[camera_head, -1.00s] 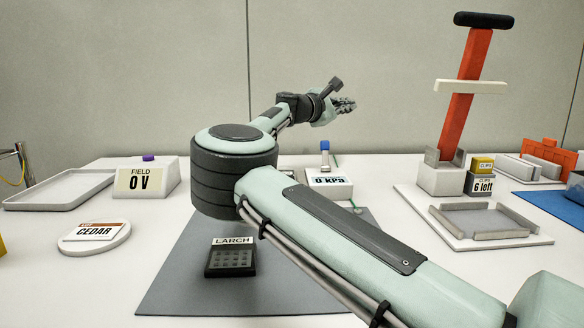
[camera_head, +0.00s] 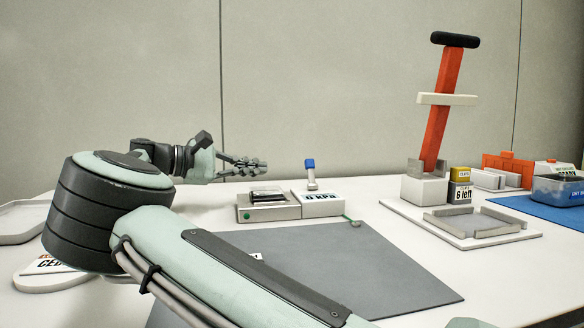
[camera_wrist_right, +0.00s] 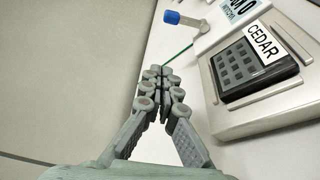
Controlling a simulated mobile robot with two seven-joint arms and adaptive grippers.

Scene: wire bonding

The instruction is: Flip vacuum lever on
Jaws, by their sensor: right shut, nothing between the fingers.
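The vacuum lever (camera_head: 311,175) has a blue tip and stands roughly upright at the back of a white box with a 0 kPa display (camera_head: 322,198). The lever also shows at the top of the right wrist view (camera_wrist_right: 182,20), beyond my fingertips. My right gripper (camera_head: 262,167) is shut and empty, to the left of the lever and apart from it. In the right wrist view its fingers (camera_wrist_right: 158,74) are together, with the box partly cut off at upper right. My left gripper is not in view.
Beside the display box, a stage (camera_head: 268,212) bears a dark tray labelled CEDAR (camera_wrist_right: 249,66). A grey mat (camera_head: 370,270) lies in front, partly behind my arm. A red post (camera_head: 446,100) stands on a white base at right, near a blue mat (camera_head: 535,207).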

